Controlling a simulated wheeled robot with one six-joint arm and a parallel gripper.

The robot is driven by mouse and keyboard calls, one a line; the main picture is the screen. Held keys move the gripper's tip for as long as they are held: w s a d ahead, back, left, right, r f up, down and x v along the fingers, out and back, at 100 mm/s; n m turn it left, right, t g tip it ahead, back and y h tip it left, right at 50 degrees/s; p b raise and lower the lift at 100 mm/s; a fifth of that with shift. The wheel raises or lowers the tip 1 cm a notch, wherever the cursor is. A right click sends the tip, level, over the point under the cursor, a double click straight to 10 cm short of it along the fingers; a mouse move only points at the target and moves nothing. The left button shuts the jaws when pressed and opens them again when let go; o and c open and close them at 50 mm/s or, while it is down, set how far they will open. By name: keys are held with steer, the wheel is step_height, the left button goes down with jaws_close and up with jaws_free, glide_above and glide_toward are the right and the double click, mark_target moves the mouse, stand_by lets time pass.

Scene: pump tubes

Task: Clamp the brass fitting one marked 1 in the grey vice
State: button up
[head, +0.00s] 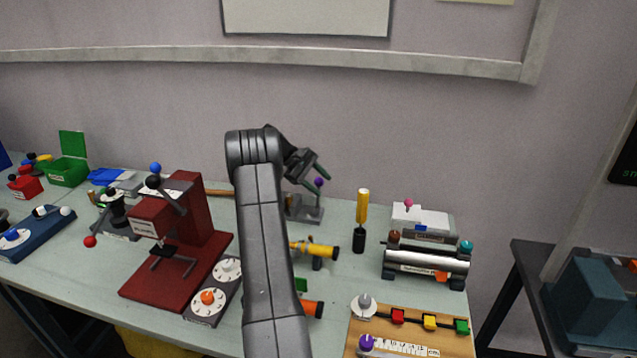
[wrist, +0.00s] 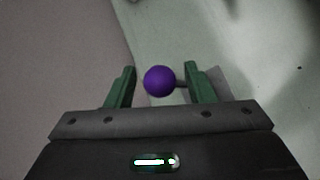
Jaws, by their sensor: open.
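My gripper (head: 317,172) is open above the back of the bench. In the wrist view its two green fingers (wrist: 159,83) stand apart on either side of a purple ball knob (wrist: 159,81). The knob also shows in the head view (head: 319,182), just below the fingertips, on a small grey device that looks like the grey vice (head: 308,212). My arm hides part of that device. A yellow brass-coloured piece with a dark end (head: 316,250) sits in front of it, partly behind my arm. I cannot read a mark 1 on it.
A dark red press (head: 205,225) stands left of my arm. A yellow-handled tool (head: 362,212) stands upright at the right, beside a silver cylinder device (head: 427,266). A wooden board with coloured blocks (head: 410,345) lies at the front right. Some bench is clear around the yellow-handled tool.

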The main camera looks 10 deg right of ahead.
steer(key=b+v, duration=0.1)
steer(key=v, duration=1.3)
steer(key=shift+f, duration=0.2)
steer(key=p+x, duration=0.1)
steer(key=x, duration=1.3)
steer(key=shift+d+r, duration=0.1)
steer(key=shift+r, duration=0.05)
steer(key=shift+r, duration=0.1)
